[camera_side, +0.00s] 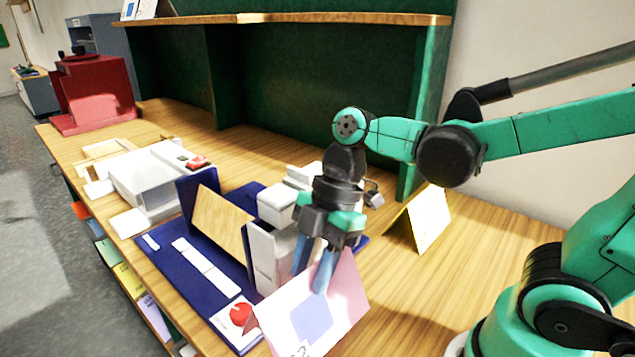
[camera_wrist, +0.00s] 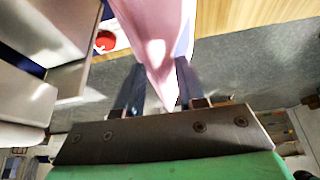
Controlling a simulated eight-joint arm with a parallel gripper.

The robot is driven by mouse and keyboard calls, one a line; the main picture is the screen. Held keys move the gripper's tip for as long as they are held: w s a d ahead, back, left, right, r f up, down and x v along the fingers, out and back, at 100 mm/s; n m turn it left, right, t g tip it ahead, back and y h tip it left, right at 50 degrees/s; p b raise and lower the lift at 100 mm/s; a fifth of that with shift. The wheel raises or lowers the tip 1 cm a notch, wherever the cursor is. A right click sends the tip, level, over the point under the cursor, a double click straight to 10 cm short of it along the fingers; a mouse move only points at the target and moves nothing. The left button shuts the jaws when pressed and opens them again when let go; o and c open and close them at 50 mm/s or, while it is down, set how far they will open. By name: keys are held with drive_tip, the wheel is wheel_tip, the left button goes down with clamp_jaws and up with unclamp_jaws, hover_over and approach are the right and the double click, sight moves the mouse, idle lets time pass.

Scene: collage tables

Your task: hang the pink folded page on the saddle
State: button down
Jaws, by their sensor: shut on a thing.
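The pink folded page (camera_side: 345,290) hangs from my gripper (camera_side: 318,268) like a tent, fold up, with a lilac square on its near face. My gripper is shut on its fold. In the wrist view the page (camera_wrist: 153,35) runs up from between the fingers of my gripper (camera_wrist: 158,92). A tent-shaped piece with a wooden sloping face (camera_side: 222,222), which looks like the saddle, stands on the navy base (camera_side: 185,275). The page is in front and to the right of it, apart from it. The page's lower edge is partly cut off.
A white upright block (camera_side: 265,258) stands close left of my gripper. A yellow folded page (camera_side: 428,215) stands behind to the right.

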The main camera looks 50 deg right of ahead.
drive_tip(key=shift+w+d+r, duration=0.1)
drive_tip(key=shift+d+r, duration=0.2)
drive_tip(key=shift+r, duration=0.15)
drive_tip(key=shift+n+g, duration=0.3)
drive_tip(key=shift+n, duration=0.3)
drive_tip(key=d+r, duration=0.1)
drive_tip(key=d, duration=0.1)
drive_tip(key=d+r, duration=0.1)
drive_tip(key=r, duration=0.1)
drive_tip(key=d+r, duration=0.1)
drive_tip(key=d, duration=0.1)
drive_tip(key=shift+w+d+r, duration=0.25)
drive_tip(key=shift+w+d, duration=0.05)
drive_tip(key=s+d+r, duration=0.2)
drive_tip(key=d+r, duration=0.8)
drive_tip(key=r, duration=0.1)
drive_tip(key=m+t+h, duration=0.5)
drive_tip(key=m, duration=1.3)
hover_over(229, 203)
wheel_tip(229, 203, down, 9)
drive_tip(key=shift+s+f, duration=0.2)
drive_tip(key=shift+f, duration=4.75)
